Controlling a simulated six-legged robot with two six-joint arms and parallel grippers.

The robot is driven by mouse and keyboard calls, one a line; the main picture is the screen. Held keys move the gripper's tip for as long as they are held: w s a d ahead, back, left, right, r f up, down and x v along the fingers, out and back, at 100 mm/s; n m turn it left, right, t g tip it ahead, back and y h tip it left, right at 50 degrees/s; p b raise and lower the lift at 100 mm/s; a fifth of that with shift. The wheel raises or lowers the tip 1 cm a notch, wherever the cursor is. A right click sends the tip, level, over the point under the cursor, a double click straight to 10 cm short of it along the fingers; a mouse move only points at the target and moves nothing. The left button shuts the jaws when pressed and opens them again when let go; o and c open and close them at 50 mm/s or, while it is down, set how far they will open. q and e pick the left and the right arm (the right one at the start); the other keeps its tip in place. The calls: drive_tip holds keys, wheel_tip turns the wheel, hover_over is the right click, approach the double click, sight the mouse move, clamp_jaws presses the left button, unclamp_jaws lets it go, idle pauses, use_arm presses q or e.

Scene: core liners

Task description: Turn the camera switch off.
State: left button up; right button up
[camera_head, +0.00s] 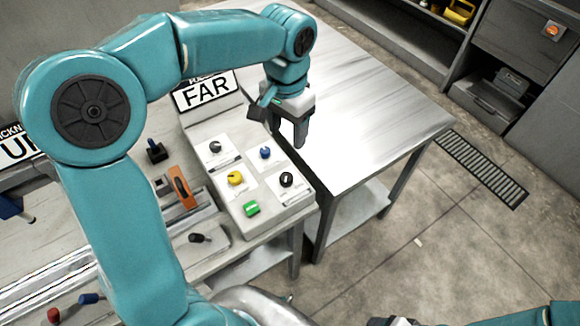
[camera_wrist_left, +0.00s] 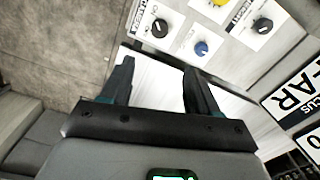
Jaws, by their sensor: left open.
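The control panel (camera_head: 262,216) is a pale sloped box with several knobs. A black rotary knob (camera_head: 286,180) sits at its near right corner. In the left wrist view this knob (camera_wrist_left: 160,28) has a label beside it that seems to read CAMERA. Its pointer has a white mark, but I cannot read its setting. My left gripper (camera_head: 287,134) is open and empty, above the panel's right edge, apart from the knob. In the left wrist view its fingers (camera_wrist_left: 158,67) point toward the black and blue knobs. My right gripper's fingers are not visible.
A blue knob (camera_head: 265,153), a yellow knob (camera_head: 235,178), another dark knob (camera_head: 215,147) and a green switch (camera_head: 252,209) share the panel. A FAR sign (camera_head: 205,92) stands behind. An orange-handled tool (camera_head: 181,187) lies left. The metal table (camera_head: 370,110) to the right is clear.

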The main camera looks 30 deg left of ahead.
sight(287, 176)
use_arm(q)
drive_tip(key=f, duration=1.5)
drive_tip(key=shift+s+d+f, duration=0.1)
drive_tip(key=shift+s+f, duration=0.05)
drive_tip(key=shift+s, duration=0.2)
drive_tip(key=c, duration=1)
